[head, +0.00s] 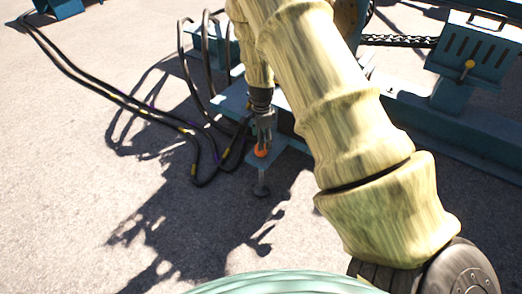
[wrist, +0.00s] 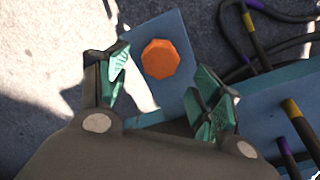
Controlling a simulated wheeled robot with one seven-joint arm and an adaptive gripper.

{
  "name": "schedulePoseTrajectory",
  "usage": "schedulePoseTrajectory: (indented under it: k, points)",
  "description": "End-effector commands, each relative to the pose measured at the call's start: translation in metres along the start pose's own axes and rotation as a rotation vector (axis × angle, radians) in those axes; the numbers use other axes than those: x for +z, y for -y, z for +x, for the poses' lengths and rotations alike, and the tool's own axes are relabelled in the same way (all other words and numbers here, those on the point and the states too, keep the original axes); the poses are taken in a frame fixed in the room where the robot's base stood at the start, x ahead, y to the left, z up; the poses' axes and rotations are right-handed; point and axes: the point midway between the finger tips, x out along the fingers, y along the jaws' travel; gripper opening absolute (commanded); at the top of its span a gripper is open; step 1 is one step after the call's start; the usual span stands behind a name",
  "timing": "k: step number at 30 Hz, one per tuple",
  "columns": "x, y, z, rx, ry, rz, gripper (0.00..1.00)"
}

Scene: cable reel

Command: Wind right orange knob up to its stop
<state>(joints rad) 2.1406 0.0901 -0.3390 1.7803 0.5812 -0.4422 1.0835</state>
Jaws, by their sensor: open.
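The orange knob (wrist: 160,58) is a faceted disc on a blue plate (wrist: 172,24) in the wrist view. In the head view the orange knob (head: 261,151) sits on a small bracket of the blue frame, above a round foot (head: 261,188). My gripper (wrist: 165,85) is open, its two green-padded fingers left and right of the knob. Gaps show between the knob and both fingers. In the head view my gripper (head: 264,130) points down right over the knob and hides part of it. I cannot tell its exact height above the knob.
Black cables with yellow and purple bands (head: 205,150) loop on the ground left of the knob. Open ground lies at the front left.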

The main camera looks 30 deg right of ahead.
Motion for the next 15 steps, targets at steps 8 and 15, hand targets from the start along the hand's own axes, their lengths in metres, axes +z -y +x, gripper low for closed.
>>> schedulePoseTrajectory:
  k: [8, 15]
  points:
    - [0.0, 0.0, 0.043, 0.0, 0.0, -0.001, 0.66]
    - [0.0, 0.0, 0.055, -0.001, -0.001, -0.002, 0.66]
